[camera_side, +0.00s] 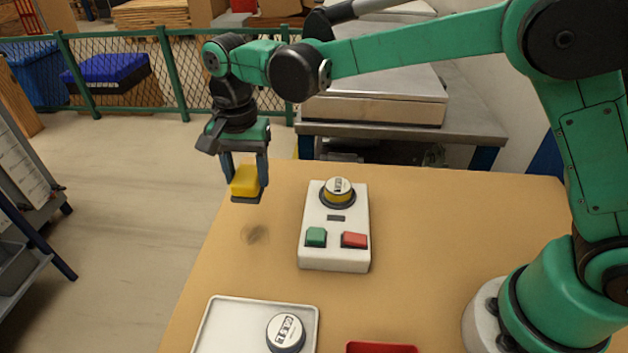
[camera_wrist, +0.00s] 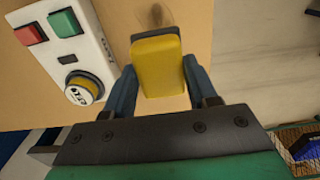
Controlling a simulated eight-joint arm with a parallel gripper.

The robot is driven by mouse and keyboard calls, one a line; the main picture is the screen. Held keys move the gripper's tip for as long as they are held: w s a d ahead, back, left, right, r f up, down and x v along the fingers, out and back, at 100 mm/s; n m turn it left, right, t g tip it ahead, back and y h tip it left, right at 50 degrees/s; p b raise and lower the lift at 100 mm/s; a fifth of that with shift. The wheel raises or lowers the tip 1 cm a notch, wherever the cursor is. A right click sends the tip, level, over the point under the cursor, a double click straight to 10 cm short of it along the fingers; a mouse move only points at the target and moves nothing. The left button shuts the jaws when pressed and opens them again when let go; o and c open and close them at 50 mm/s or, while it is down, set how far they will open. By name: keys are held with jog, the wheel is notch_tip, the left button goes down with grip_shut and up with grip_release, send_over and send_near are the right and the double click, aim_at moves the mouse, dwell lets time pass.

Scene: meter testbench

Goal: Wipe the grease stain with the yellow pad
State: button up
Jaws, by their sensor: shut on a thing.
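My gripper (camera_side: 246,180) is shut on the yellow pad (camera_side: 245,181) and holds it in the air above the tan table. A dark layer shows along the pad's underside. In the wrist view the pad (camera_wrist: 157,65) sits between the two blue fingers. The grease stain (camera_side: 254,235) is a faint dark smudge on the table, left of the white testbench box and lower in the picture than the pad. In the wrist view the stain (camera_wrist: 155,15) shows just beyond the pad's far end, partly hidden by the pad.
The white testbench box (camera_side: 335,258) stands right of the stain, with a green button (camera_side: 316,237), a red button (camera_side: 354,240) and a meter (camera_side: 338,188) on it. A white tray (camera_side: 212,325) holds another meter (camera_side: 286,333). A red object (camera_side: 382,348) is at the bottom edge.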

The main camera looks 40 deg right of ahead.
jog(key=shift+f, duration=0.25)
